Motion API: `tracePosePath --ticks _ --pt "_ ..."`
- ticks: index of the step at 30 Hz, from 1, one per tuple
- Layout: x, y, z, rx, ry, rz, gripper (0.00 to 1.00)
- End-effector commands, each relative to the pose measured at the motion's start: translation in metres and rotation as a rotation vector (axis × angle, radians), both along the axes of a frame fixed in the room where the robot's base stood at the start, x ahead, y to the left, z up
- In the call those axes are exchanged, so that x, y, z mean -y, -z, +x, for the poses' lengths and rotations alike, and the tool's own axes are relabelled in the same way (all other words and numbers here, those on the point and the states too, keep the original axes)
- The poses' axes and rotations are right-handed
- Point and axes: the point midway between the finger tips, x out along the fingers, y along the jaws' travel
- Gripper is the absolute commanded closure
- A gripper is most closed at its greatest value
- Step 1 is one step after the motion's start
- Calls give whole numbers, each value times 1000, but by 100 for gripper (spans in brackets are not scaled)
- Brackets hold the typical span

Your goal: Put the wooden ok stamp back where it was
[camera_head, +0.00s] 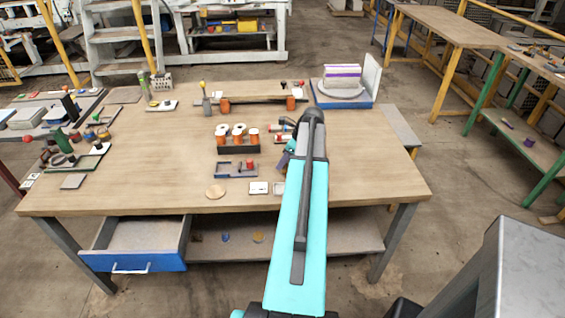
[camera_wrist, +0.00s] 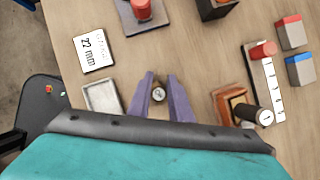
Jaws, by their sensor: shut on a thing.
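My gripper (camera_wrist: 158,88) has its two purple fingers closed around a small round-ended piece (camera_wrist: 158,94) in the wrist view. It looks like the end of the wooden ok stamp's handle; its lettering is too small to read and its lower part is hidden. In the head view, my gripper (camera_head: 284,157) is low over the table's front right part, mostly hidden by my arm. A brown block with a black round-topped handle (camera_wrist: 261,116), like another stamp, stands right of my gripper in the wrist view.
In the wrist view, a shallow grey tray (camera_wrist: 103,98) and a "22 mm" card (camera_wrist: 93,53) lie left. The blue drawer (camera_head: 132,262) stands open below the table; the table's right front is clear.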

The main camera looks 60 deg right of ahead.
Motion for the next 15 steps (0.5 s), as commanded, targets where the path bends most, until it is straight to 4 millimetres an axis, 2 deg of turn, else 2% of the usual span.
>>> tracePosePath --ticks 2,3,6,15 --pt "0 2 0 0 0 0 96" --pt "0 2 0 0 0 0 77" --pt "0 2 0 0 0 0 63" --pt "0 1 0 0 0 0 63"
